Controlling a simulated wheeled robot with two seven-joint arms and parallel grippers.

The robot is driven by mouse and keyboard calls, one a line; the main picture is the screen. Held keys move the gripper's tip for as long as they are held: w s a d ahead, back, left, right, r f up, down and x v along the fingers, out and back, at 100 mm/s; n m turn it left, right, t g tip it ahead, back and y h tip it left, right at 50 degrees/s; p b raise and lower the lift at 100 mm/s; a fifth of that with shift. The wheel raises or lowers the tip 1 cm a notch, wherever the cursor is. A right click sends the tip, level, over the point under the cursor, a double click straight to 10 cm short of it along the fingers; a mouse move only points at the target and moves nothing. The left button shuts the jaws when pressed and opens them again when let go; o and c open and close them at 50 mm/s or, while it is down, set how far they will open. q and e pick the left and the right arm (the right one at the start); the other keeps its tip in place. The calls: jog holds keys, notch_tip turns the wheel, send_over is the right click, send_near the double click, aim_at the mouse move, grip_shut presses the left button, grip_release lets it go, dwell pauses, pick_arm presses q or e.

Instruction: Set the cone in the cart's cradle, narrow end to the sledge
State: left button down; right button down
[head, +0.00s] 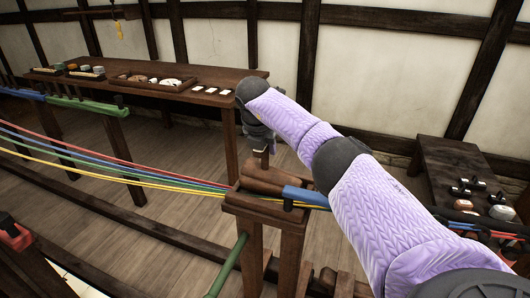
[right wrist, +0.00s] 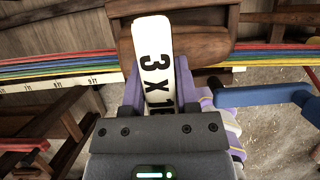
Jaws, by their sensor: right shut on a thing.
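My right gripper (head: 263,142) reaches in from the right and points down just above the wooden cart top (head: 262,205). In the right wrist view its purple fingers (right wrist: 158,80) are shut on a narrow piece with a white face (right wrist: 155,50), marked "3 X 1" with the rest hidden. In the head view a short brown stem shows under the gripper. A rounded brown wooden body (head: 266,177) lies on the cart top below it and also shows in the wrist view (right wrist: 197,38). I cannot tell cone from cradle here, nor which end is narrow. My left gripper is not in view.
Red, blue, green and yellow strands (head: 125,172) run from the left to the cart. A blue bar (head: 305,196) juts from its right. A long table (head: 185,92) with trays stands behind. A dark bench (head: 450,155) with weights is at right.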

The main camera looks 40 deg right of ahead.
jog(key=shift+f, duration=0.45)
jog(key=shift+c, duration=1.8)
grip_release()
